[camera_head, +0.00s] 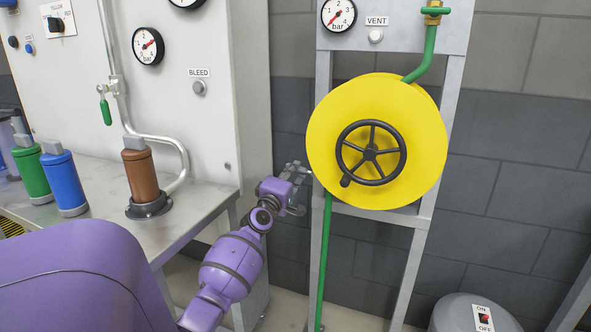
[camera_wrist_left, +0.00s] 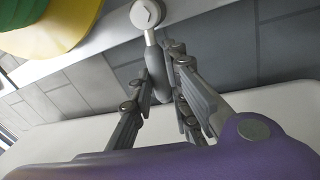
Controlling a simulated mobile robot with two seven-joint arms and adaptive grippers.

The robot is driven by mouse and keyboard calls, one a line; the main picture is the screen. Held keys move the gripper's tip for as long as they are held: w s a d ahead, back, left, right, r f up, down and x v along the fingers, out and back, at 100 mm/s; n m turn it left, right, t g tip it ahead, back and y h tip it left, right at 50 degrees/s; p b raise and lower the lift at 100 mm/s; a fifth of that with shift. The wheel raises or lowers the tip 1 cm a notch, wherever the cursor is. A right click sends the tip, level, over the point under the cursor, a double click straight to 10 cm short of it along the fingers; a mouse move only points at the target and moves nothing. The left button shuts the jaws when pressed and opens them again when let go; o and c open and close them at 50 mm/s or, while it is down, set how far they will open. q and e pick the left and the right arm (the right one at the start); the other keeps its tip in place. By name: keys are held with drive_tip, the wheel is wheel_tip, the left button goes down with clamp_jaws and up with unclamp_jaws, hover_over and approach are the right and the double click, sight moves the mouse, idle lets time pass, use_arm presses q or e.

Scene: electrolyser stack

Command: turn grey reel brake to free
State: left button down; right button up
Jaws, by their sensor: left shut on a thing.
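The grey reel brake (camera_wrist_left: 154,58) is a short lever with a round pale pivot on the reel's frame, seen in the left wrist view. Its rounded grey handle hangs down between the fingers of my left gripper (camera_wrist_left: 160,72), which is shut on it. In the head view my left gripper (camera_head: 295,172) is at the left edge of the yellow reel (camera_head: 325,125), by the frame's left post. The brake itself is hard to make out there behind the fingers. My right gripper is not in view.
A black handwheel (camera_head: 371,152) sits on the reel's front, close to the right of my gripper. A green hose (camera_head: 326,260) runs down the left post. A bench (camera_head: 100,215) with brown (camera_head: 139,178), blue (camera_head: 65,185) and green (camera_head: 32,175) cylinders stands left.

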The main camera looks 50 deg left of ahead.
use_arm(q)
drive_tip(key=shift+f+n, duration=0.55)
drive_tip(key=shift+n, duration=0.55)
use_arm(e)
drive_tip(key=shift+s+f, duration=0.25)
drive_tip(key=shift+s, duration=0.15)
use_arm(q)
drive_tip(key=shift+y, duration=0.4)
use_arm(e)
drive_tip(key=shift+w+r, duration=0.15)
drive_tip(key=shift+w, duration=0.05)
use_arm(q)
drive_tip(key=c, duration=2)
unclamp_jaws()
drive_tip(key=shift+d, duration=0.1)
drive_tip(key=v, duration=1.2)
drive_tip(key=shift+r, duration=0.1)
